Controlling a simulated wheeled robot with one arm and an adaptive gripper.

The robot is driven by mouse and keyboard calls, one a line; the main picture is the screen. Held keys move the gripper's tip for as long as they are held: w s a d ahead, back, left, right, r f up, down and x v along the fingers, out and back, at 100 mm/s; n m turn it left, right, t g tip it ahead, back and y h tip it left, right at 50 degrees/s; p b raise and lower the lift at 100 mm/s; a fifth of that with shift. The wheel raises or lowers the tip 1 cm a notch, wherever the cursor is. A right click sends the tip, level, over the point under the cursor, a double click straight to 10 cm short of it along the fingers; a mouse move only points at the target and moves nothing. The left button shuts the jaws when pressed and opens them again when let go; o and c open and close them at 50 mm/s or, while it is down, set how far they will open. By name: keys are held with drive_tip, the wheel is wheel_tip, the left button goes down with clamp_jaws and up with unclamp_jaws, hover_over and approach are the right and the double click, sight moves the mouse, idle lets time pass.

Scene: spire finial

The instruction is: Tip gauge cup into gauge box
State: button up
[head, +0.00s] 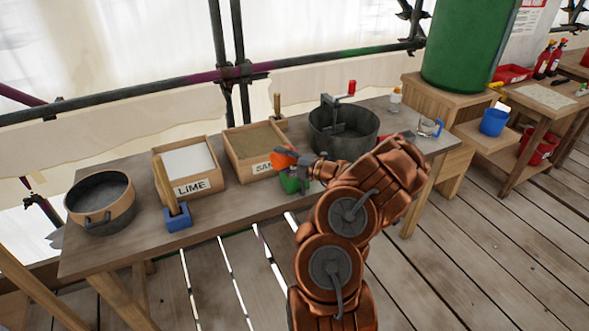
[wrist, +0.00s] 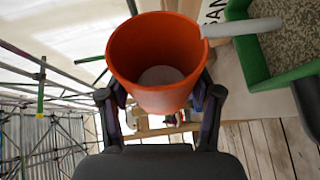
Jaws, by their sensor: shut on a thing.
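My gripper (wrist: 160,104) is shut on the orange gauge cup (wrist: 157,28), with a finger on each side of it. In the head view the cup (head: 283,158) is held above the table's front part and looks tilted. A pale patch shows at its bottom; I cannot tell whether it is material or the cup's floor. The green gauge box (wrist: 256,72) is to the right in the wrist view and holds grey, grainy material. In the head view the box (head: 293,183) shows just below the cup, partly hidden by my gripper. A pale rod (wrist: 243,27) reaches from the cup's rim over the box.
The lime box (head: 188,160) and sand box (head: 252,145) stand behind on the table. A dark tub (head: 343,140) is close behind my gripper. A glass mug (head: 428,127) is at right.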

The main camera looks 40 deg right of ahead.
drive_tip(key=shift+d+f+m+p, duration=0.1)
drive_tip(key=shift+f+m+p, duration=0.1)
drive_tip(key=shift+m+p, duration=0.25)
drive_tip(key=n+b, duration=0.1)
drive_tip(key=b, duration=0.1)
drive_tip(key=shift+a+r+b, duration=0.15)
drive_tip(key=shift+a+b, duration=0.05)
drive_tip(key=shift+b, duration=0.15)
drive_tip(key=shift+a+f+n+b, duration=0.2)
drive_tip(key=shift+n+b, duration=0.25)
drive_tip(key=shift+b, duration=1.1)
drive_tip(key=shift+r, duration=0.15)
drive_tip(key=shift+f+n+g+b, duration=0.3)
drive_tip(key=shift+n+b, duration=0.1)
drive_tip(key=shift+b, duration=0.75)
drive_tip(key=shift+w+a+f+h+b, duration=0.15)
drive_tip(key=shift+h+b, duration=0.25)
drive_tip(key=shift+b, duration=0.4)
drive_tip(key=n+b, duration=0.1)
drive_tip(key=b, duration=0.2)
drive_tip(key=shift+a+f+b, duration=0.15)
drive_tip(key=shift+a+b, duration=0.2)
drive_tip(key=shift+a, duration=0.05)
